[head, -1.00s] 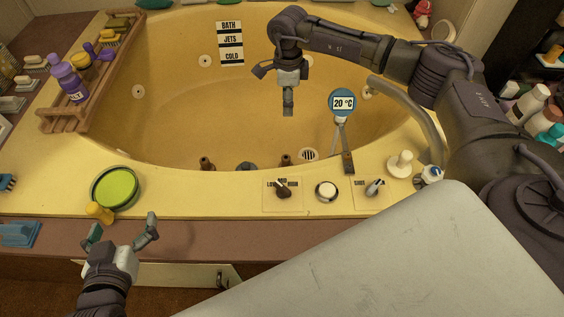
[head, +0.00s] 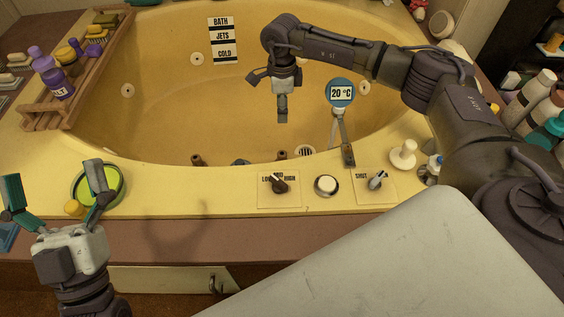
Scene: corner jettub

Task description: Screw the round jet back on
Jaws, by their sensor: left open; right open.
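My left gripper (head: 54,182) is open at the left, its fingers wide apart and nothing between them that it touches. One finger overlaps the round green dish (head: 112,186) on the rim. My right gripper (head: 283,116) hangs over the basin, pointing down, seen edge-on and empty. Pale round jets sit on the tub wall: one left of the sign (head: 197,59), another further left (head: 127,90). Dark fittings (head: 197,160) poke up at the near inner wall, partly hidden by the rim. A white knob-like piece (head: 403,155) stands on the right rim; I cannot tell whether it is a jet.
A small yellow piece (head: 75,208) is by the green dish. A wooden caddy (head: 77,103) with bottles is at the left. A tap with a 20 °C display (head: 341,92), a dark dial (head: 279,184), a round button (head: 326,186) and a shut lever (head: 376,181) line the front rim.

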